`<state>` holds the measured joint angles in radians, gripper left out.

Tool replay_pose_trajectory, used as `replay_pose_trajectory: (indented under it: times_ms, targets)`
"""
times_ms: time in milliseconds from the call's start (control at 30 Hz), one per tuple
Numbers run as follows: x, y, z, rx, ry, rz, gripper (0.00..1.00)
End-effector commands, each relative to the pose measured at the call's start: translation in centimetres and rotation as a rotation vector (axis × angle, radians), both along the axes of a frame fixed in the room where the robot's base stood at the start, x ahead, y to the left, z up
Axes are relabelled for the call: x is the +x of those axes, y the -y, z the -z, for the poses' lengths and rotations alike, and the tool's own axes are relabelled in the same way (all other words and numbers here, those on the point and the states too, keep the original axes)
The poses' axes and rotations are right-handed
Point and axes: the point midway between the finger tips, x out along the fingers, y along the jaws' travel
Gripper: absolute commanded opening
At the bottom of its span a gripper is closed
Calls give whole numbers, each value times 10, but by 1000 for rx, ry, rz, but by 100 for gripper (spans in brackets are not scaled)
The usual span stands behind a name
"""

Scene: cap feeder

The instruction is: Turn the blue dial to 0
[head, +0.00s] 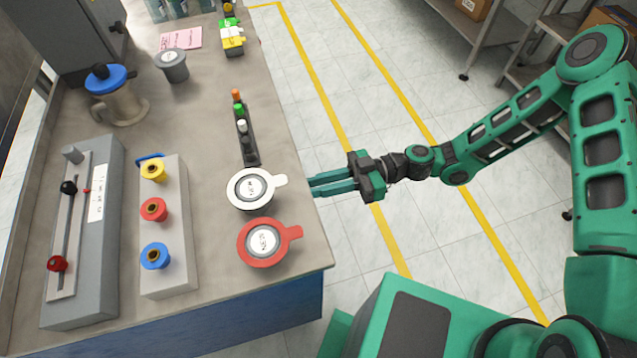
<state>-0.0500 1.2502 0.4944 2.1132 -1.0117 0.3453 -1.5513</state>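The blue dial (155,256) is a round blue knob with a dark centre, on top of a long light-grey box (180,278) on the workbench. It is the nearest of three knobs in a row, with a red dial (154,209) and a yellow dial (153,170) beyond it. Its marks and setting are too small to read. My gripper (312,185) is empty beside the bench's right edge, well to the right of the blue dial. Its two green fingers point left and look parted by a narrow gap.
A white-rimmed round container (236,188) and a red-rimmed one (245,245) sit between my gripper and the dial box. A grey slider box (100,270) stands left of it. A dark strip with small coloured pegs (247,145) lies beyond.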

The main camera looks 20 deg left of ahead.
Motion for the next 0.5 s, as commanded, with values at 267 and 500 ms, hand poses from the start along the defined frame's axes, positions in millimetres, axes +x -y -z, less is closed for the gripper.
replay_pose_trajectory:
  times_ms: [267,500]
  targets:
    - [3,0,5,30,54,6,0]
    - [3,0,5,35,60,7,0]
